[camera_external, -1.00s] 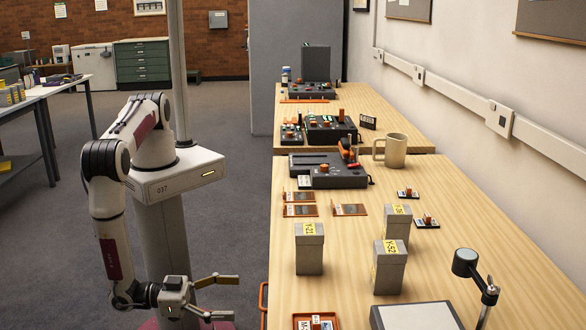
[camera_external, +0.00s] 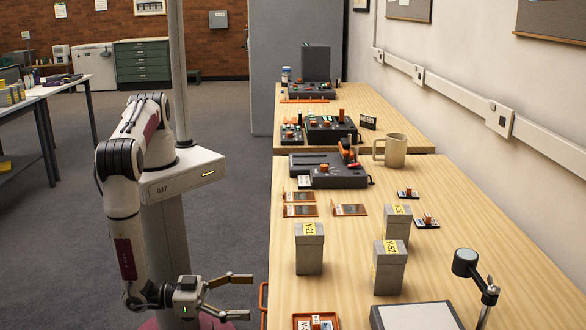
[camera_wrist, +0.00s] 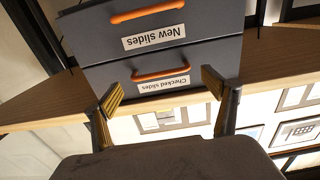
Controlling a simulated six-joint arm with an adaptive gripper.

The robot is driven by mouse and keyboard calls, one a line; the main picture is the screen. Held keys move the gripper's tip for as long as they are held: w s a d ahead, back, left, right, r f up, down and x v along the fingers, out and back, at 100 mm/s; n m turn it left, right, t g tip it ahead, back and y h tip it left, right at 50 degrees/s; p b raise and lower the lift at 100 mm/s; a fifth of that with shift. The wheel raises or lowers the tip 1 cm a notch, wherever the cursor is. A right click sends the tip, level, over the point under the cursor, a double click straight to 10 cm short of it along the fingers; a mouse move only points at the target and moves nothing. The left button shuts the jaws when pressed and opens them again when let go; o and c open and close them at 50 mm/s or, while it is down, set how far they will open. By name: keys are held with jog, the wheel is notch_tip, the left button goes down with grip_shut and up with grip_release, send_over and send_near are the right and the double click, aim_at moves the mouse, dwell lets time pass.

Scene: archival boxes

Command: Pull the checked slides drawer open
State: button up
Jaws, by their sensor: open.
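The checked slides drawer (camera_wrist: 200,65) is a dark grey front with an orange bar handle (camera_wrist: 160,74) and a white label reading "Checked slides", upside down in the wrist view. The drawer looks shut. My gripper (camera_wrist: 163,90) is open, its two fingers to either side of the label and handle in the picture, with nothing between them. In the external view my gripper (camera_external: 248,296) is beside the table's left edge, apart from an orange handle (camera_external: 263,300) there. The drawer front is hidden in that view.
The new slides drawer (camera_wrist: 205,45) with its own orange handle (camera_wrist: 147,11) adjoins the checked one. The wooden tabletop (camera_external: 345,285) carries grey boxes (camera_external: 309,248), small orange-framed pieces and a lamp (camera_external: 466,262). Floor left of the table is open.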

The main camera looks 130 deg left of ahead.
aim_at(261, 295)
jog(key=shift+x, duration=2)
jog(key=c, duration=1.4)
